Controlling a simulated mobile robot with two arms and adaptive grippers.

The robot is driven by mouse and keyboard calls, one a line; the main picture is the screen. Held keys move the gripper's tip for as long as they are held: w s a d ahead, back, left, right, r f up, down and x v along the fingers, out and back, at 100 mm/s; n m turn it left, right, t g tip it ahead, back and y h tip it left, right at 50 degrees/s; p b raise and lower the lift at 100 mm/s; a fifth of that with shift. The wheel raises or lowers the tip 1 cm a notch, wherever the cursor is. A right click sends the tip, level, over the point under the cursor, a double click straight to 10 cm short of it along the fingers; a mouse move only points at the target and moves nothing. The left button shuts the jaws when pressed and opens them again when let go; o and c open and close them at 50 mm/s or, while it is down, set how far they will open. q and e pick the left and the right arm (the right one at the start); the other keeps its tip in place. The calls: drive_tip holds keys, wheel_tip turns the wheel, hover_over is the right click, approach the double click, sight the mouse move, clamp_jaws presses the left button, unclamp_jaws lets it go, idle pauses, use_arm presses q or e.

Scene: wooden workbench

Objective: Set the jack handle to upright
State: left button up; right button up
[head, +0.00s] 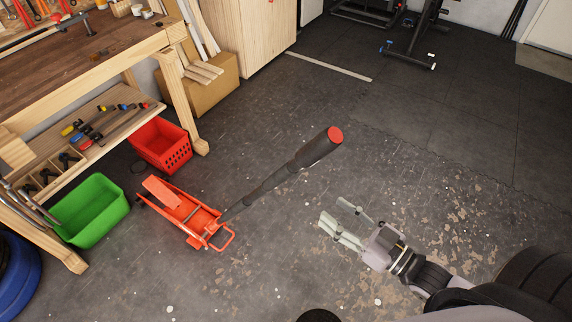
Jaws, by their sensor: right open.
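A red floor jack (192,216) stands on the dark, speckled floor at the left centre of the head view. Its long black handle (285,174) slants up and to the right from the jack and ends in a red cap (335,135). The handle is tilted, not upright. My right gripper (337,220) is open and empty. It is to the right of the jack and below the handle's capped end in the picture, apart from both. My left gripper is not in view.
A wooden workbench (120,60) stands at the left, with tools on its lower shelf. A green bin (92,212) and a red crate (160,146) sit by the jack. A cardboard box (205,92) is behind. The floor right of the handle is mostly clear.

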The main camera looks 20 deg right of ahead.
approach(284, 175)
drive_tip(key=x, duration=0.3)
drive_tip(key=f+p+x, duration=0.1)
drive_tip(key=x, duration=0.2)
drive_tip(key=d+f+p+x, duration=0.1)
drive_tip(key=x, duration=0.3)
drive_tip(key=shift+w+d, duration=0.1)
drive_tip(key=shift+w, duration=0.2)
drive_tip(key=shift+w+a, duration=0.35)
drive_tip(key=shift+w, duration=0.2)
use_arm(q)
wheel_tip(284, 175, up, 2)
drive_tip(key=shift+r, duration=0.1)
use_arm(e)
drive_tip(key=shift+c, duration=0.3)
clamp_jaws()
